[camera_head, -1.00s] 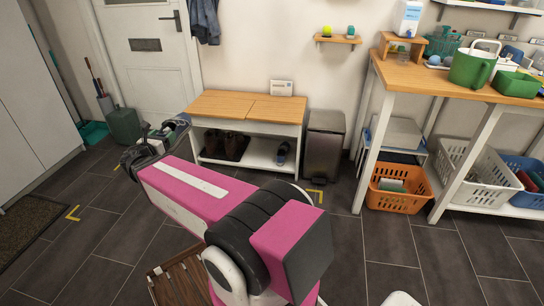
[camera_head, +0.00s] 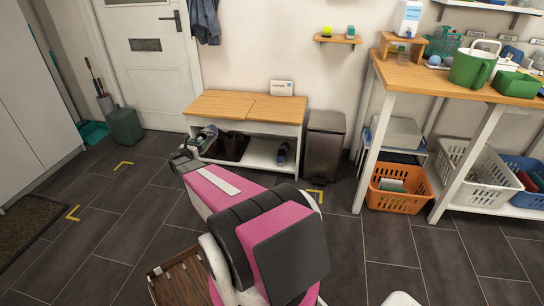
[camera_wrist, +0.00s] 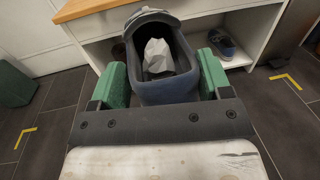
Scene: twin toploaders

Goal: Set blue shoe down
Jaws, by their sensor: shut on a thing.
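The blue shoe (camera_wrist: 165,88) sits between the green fingers of my gripper (camera_wrist: 163,80) in the wrist view, with crumpled grey paper showing in its opening. My gripper is shut on it. In the head view the blue shoe (camera_head: 207,135) is at the left front of the bench (camera_head: 246,105), near the left end of its lower shelf. I cannot tell whether it touches the shelf. A second blue shoe (camera_head: 282,154) rests on the right part of that shelf; it also shows in the wrist view (camera_wrist: 222,42). My arm hides part of the gripper in the head view.
Dark boots (camera_head: 233,146) stand on a black tray in the shelf's middle. A grey bin (camera_head: 324,145) stands right of the bench. A green bin (camera_head: 125,126) is to the left. A slatted wooden piece (camera_head: 180,280) lies low in front. Dark floor is open around.

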